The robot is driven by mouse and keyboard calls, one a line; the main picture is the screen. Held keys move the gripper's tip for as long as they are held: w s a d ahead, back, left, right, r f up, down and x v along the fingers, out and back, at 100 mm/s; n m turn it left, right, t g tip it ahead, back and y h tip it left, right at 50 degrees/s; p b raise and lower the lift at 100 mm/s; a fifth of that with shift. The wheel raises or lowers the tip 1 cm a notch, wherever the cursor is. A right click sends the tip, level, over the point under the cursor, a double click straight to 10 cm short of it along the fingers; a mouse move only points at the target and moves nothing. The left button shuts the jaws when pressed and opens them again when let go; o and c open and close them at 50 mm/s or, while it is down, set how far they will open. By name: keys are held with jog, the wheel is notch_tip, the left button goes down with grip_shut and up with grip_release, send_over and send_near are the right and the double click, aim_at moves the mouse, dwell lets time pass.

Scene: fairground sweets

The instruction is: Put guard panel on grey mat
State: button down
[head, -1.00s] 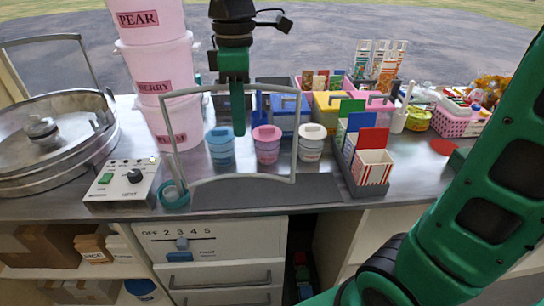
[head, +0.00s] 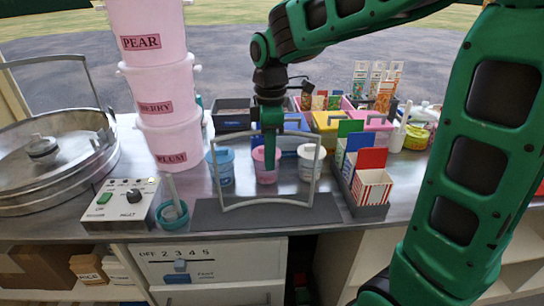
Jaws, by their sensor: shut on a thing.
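The guard panel (head: 214,172) is a clear sheet with a light grey frame and a curved lower edge. My gripper (head: 271,158) points down and is shut on its top edge near the middle. The panel is roughly upright, over the dark grey mat (head: 265,220) at the front of the steel counter. Its lower edge appears within the mat's outline; I cannot tell whether it touches. The far finger is hidden.
Behind the panel stand blue (head: 221,170), pink (head: 262,172) and white (head: 311,165) tubs. A teal pot (head: 172,216) and control box (head: 118,205) are left; a carton rack (head: 368,208) is right. Stacked pink buckets (head: 165,95) stand back left.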

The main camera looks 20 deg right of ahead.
jog(key=shift+f, duration=0.3)
jog(key=c, duration=1.8)
grip_release()
jog(key=shift+c, duration=0.2)
notch_tip(320, 180, up, 12)
jog(key=shift+w+d+r, duration=0.1)
